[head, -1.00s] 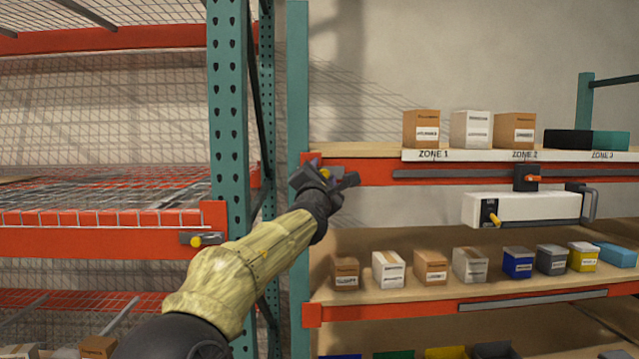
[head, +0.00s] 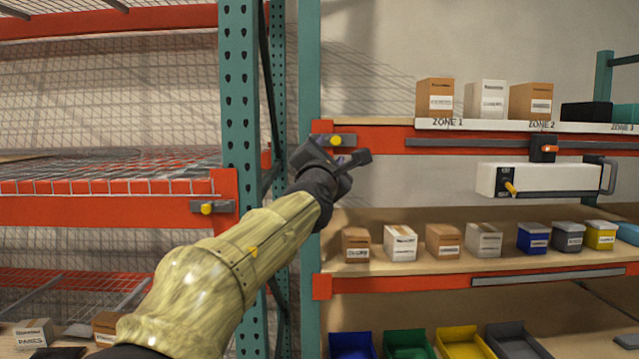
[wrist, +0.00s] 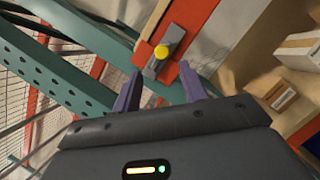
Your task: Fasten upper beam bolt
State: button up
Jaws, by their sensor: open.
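The upper beam bolt (head: 336,140) has a yellow head and sits on a small grey plate at the left end of the orange upper beam (head: 380,136), beside the teal post. In the wrist view the yellow bolt head (wrist: 161,51) shows on its grey plate, ahead of and between my two fingers. My gripper (head: 350,160) is just below the bolt in the head view. In the wrist view my gripper (wrist: 160,88) is open and empty, its dark fingers spread apart. It appears clear of the bolt.
A similar yellow bolt (head: 207,208) is on the left rack's beam. A teal upright post (head: 238,100) stands left of my arm. A white box-shaped tool (head: 535,180) hangs under the upper beam. Boxes line the shelf (head: 390,265) below.

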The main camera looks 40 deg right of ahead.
jog(key=b+v, duration=0.3)
jog(key=v, duration=0.6)
jog(key=shift+s, duration=0.1)
dwell(0.5)
jog(key=w+d+f+m+g+y, duration=0.1)
jog(key=w+d+f+m+y, duration=0.15)
jog(key=f, duration=0.55)
jog(key=w+d+f+m+g+y, duration=0.1)
jog(key=w+d+f+g, duration=0.15)
jog(key=f, duration=0.55)
notch_tip(320, 180, down, 19)
jog(key=w+a+m+g+y, duration=0.2)
jog(key=a+m+g+y, duration=0.1)
jog(key=m+y, duration=0.15)
jog(key=s+a+f+m+y, duration=0.25)
jog(key=a+f, duration=0.25)
jog(key=f, duration=0.3)
jog(key=s+a+f+m+g+y, duration=0.2)
jog(key=s+a+f, duration=0.3)
jog(key=a, duration=0.5)
jog(key=s+a+f+m+g+y, duration=0.3)
jog(key=s+a+f+m, duration=0.1)
jog(key=s+a, duration=0.4)
jog(key=a+f, duration=0.1)
jog(key=a, duration=0.1)
jog(key=shift+a, duration=0.3)
